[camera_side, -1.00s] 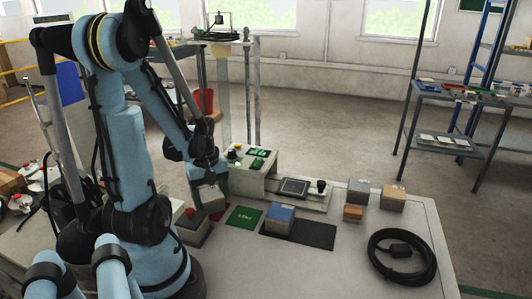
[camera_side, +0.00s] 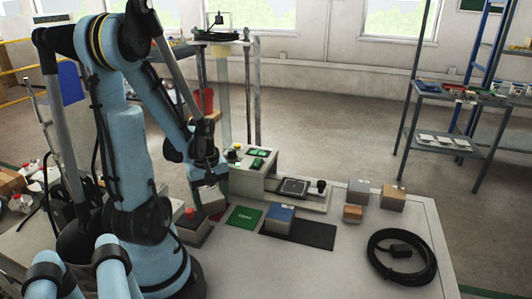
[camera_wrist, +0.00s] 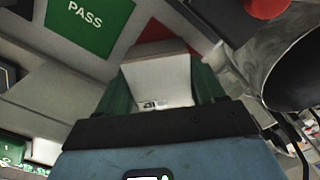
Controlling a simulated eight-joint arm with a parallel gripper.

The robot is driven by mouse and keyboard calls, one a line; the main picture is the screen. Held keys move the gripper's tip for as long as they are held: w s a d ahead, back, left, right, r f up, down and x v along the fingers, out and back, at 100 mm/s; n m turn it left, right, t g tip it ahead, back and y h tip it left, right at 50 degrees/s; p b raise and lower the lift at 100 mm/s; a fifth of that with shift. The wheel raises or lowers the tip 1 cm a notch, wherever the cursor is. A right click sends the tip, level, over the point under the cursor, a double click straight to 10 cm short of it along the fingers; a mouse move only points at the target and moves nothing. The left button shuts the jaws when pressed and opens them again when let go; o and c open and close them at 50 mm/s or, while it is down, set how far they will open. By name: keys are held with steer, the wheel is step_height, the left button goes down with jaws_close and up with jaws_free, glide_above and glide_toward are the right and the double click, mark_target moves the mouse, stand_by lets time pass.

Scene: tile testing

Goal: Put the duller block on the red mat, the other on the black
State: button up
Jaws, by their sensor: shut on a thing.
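My gripper (camera_side: 207,182) is shut on a pale grey-white block (camera_side: 211,199). In the wrist view, the block (camera_wrist: 157,80) sits between the green fingers (camera_wrist: 160,92). The red mat (camera_wrist: 155,34) shows in part just beyond the held block, which hides much of it. I cannot tell whether the block touches the mat.
A green PASS mat (camera_side: 244,218) lies between the red and black mats.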

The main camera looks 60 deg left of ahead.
steer(key=shift+f, duration=0.2)
steer(key=o, duration=1.4)
steer(key=shift+o, duration=0.3)
steer(key=shift+r, duration=0.1)
steer(key=shift+r, duration=2.9)
steer(key=w+d+r+m+t, duration=0.3)
steer(key=w+d+m, duration=0.3)
steer(key=d+m, duration=0.3)
steer(key=w+d+r+m+t, duration=0.3)
steer(key=w+d+m+t, duration=0.1)
steer(key=w+d+m, duration=0.3)
steer(key=d+m, duration=0.2)
steer(key=d, duration=0.2)
steer(key=shift+d+r, duration=0.35)
steer(key=shift+d, duration=0.05)
